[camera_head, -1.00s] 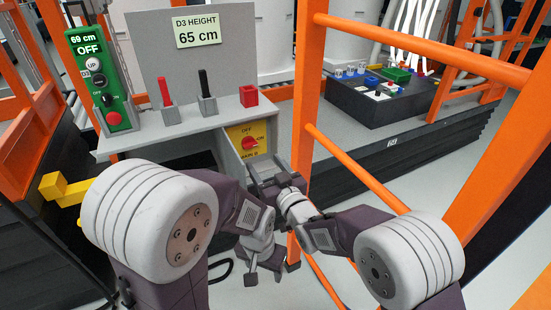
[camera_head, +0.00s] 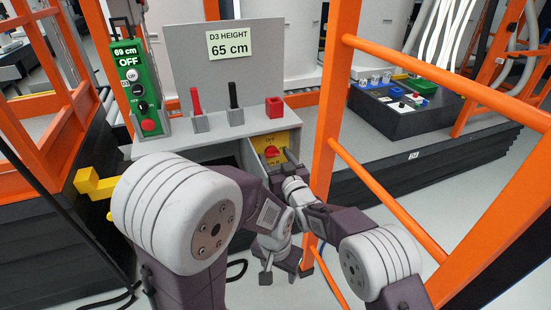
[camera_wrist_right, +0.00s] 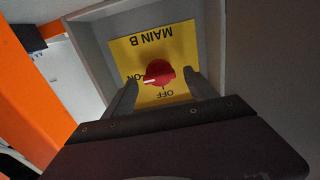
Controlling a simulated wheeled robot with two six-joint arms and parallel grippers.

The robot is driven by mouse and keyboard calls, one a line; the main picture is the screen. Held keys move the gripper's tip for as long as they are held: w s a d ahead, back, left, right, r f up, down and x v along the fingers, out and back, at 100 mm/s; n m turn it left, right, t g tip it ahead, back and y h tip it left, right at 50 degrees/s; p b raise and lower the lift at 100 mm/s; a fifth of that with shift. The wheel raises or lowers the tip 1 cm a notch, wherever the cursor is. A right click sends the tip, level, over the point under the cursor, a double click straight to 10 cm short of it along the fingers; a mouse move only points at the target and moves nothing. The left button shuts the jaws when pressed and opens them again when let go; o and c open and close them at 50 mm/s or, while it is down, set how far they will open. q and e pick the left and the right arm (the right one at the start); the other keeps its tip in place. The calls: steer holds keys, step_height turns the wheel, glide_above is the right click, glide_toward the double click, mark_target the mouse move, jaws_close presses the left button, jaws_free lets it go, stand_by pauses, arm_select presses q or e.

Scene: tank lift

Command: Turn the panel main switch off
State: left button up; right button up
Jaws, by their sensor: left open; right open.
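The main switch is a red knob (camera_head: 272,152) on a yellow plate (camera_head: 286,138) at the right end of the grey console. The right wrist view shows the knob (camera_wrist_right: 158,73) with its white mark toward ON; the plate (camera_wrist_right: 185,38) also reads OFF and MAIN B, upside down. My right gripper (camera_wrist_right: 160,85) is open, with one finger on either side of the knob in that view; I cannot tell whether they touch it. In the head view my right gripper (camera_head: 287,163) is just in front of the plate. My left gripper (camera_head: 283,265) hangs open and empty below.
A green control box (camera_head: 135,85) reads 69 cm and OFF. A sign (camera_head: 230,42) reads D3 HEIGHT 65 cm. Red and black levers and a red block (camera_head: 274,107) stand on the console top. An orange frame post (camera_head: 330,120) is close right of the switch.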

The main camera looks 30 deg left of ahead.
steer(key=c, duration=1.4)
steer(key=shift+n, duration=0.3)
steer(key=n+b, duration=0.1)
steer(key=n, duration=0.2)
steer(key=shift+s+f+n, duration=0.1)
steer(key=shift+n, duration=0.3)
steer(key=n+b, duration=0.1)
steer(key=n, duration=0.3)
steer(key=shift+a+n+b, duration=0.1)
steer(key=shift+n+b, duration=0.2)
steer(key=shift+b, duration=0.1)
steer(key=n+b, duration=0.1)
steer(key=n, duration=0.3)
steer(key=shift+f, duration=0.15)
steer(key=n+b, duration=0.1)
steer(key=n, duration=0.3)
steer(key=shift+s+n+b, duration=0.1)
steer(key=shift+n+b, duration=0.2)
steer(key=shift+b, duration=0.05)
steer(key=shift+n, duration=0.3)
